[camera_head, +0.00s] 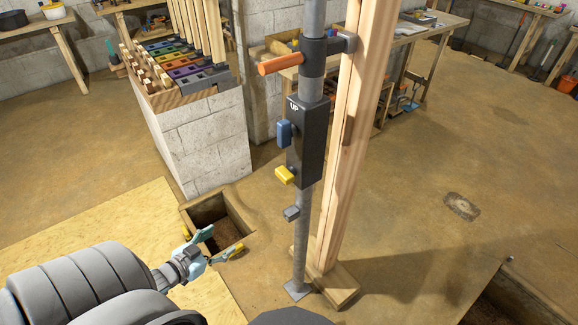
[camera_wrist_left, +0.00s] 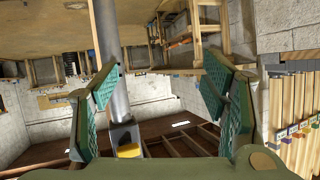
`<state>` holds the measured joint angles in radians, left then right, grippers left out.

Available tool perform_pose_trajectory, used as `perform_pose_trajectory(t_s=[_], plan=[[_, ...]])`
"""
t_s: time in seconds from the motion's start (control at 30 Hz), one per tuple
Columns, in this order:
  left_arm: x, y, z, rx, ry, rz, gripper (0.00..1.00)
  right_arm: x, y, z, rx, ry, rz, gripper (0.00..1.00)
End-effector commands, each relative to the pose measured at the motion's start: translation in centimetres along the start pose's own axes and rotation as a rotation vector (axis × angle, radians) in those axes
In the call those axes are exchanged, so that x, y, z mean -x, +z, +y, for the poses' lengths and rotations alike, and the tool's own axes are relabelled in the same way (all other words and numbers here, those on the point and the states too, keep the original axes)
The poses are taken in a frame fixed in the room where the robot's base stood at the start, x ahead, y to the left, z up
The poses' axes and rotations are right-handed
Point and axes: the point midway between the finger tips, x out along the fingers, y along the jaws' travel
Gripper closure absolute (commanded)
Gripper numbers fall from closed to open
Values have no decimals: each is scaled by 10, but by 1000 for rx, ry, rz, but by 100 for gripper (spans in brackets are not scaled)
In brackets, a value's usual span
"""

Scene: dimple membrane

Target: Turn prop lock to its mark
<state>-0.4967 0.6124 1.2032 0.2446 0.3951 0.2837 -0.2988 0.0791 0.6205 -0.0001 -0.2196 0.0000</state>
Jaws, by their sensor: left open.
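The prop is an upright grey metal pole (camera_head: 302,230) beside a wooden post. A dark collar with an orange handle (camera_head: 279,64) sits high on it; the handle points left. Below is a black box (camera_head: 306,150) marked "UP", with a blue block (camera_head: 284,133) and a yellow block (camera_head: 285,175) on its left side. I cannot tell which part is the lock, and I see no clear mark. My left gripper (camera_head: 218,246) is open and empty, low and left of the pole. In the left wrist view, the pole (camera_wrist_left: 112,65) shows beyond the open fingers.
The wooden post (camera_head: 346,160) stands close right of the pole on a wooden foot. A block pier (camera_head: 200,140) at the left carries a rack of coloured tools. A wood-framed pit (camera_head: 216,222) lies behind my left gripper. Workbenches stand at the back.

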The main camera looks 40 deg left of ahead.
Motion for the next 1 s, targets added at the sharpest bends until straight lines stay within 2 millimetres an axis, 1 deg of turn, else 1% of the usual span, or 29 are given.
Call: perform_pose_trajectory(t_s=[0.03,0.1,0.13,0.2,0.27,0.37,0.47,0.53,0.7,0.73,0.8,1.0], plan=[[2,-62,-2,-6,74,130,33,8,0,1,0,0,0,60],[10,-131,9,13,189,289,33,12,0,1,0,0,-1,60],[15,-153,14,22,233,340,33,12,0,1,0,0,-2,60],[23,-186,25,41,305,415,33,13,0,1,0,0,-2,60],[24,-198,30,50,335,445,33,11,0,1,0,0,-2,60],[13,-205,35,55,340,455,33,4,1,2,1,2,-2,60],[-9,-212,42,53,337,455,33,-8,2,2,1,3,-2,60],[-28,-221,48,53,335,458,33,-20,3,1,1,3,-2,60],[-72,-239,64,49,332,457,33,-58,7,-2,1,3,-3,60],[-77,-243,65,50,328,456,33,-60,8,-2,1,3,-3,60],[-80,-251,66,51,331,454,33,-53,7,-3,1,2,-3,60],[-92,-258,71,52,331,450,33,-52,7,-3,1,1,-2,60]])
